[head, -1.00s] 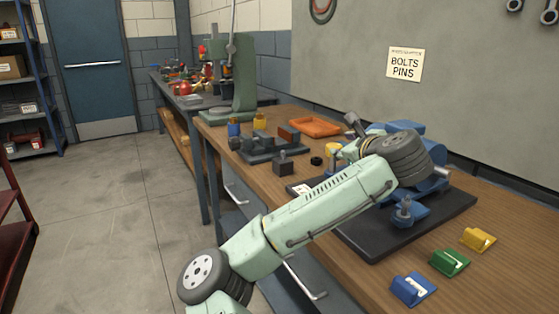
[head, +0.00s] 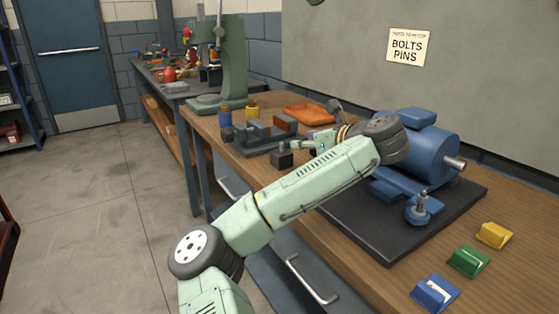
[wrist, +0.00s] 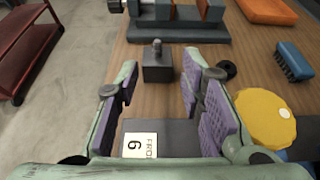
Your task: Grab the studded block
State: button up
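The studded block, a small dark block with a short stud on top, stands on the wooden bench; it shows in the head view (head: 281,159) and in the wrist view (wrist: 158,73). My gripper (head: 302,145) is just to the right of it in the head view. In the wrist view my gripper (wrist: 160,72) is open, with purple-padded fingers left and right. The block appears between and slightly beyond the fingertips, with gaps on both sides. No contact shows.
A dark fixture (head: 262,136) stands behind the block, beside an orange tray (head: 310,114). A yellow round part (wrist: 265,118), a black ring (wrist: 227,69) and a blue brush (wrist: 293,61) lie right of my fingers. A blue motor (head: 420,150) sits on a dark plate.

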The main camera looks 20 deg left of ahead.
aim_at(282, 143)
jog(key=x, duration=0.4)
jog(key=shift+s+a+f, duration=0.1)
jog(key=shift+a+f, duration=0.1)
jog(key=p+x, duration=0.1)
jog(key=x, duration=0.4)
jog(key=shift+r, duration=0.1)
jog(key=shift+a, duration=0.2)
grip_shut()
dwell(0.4)
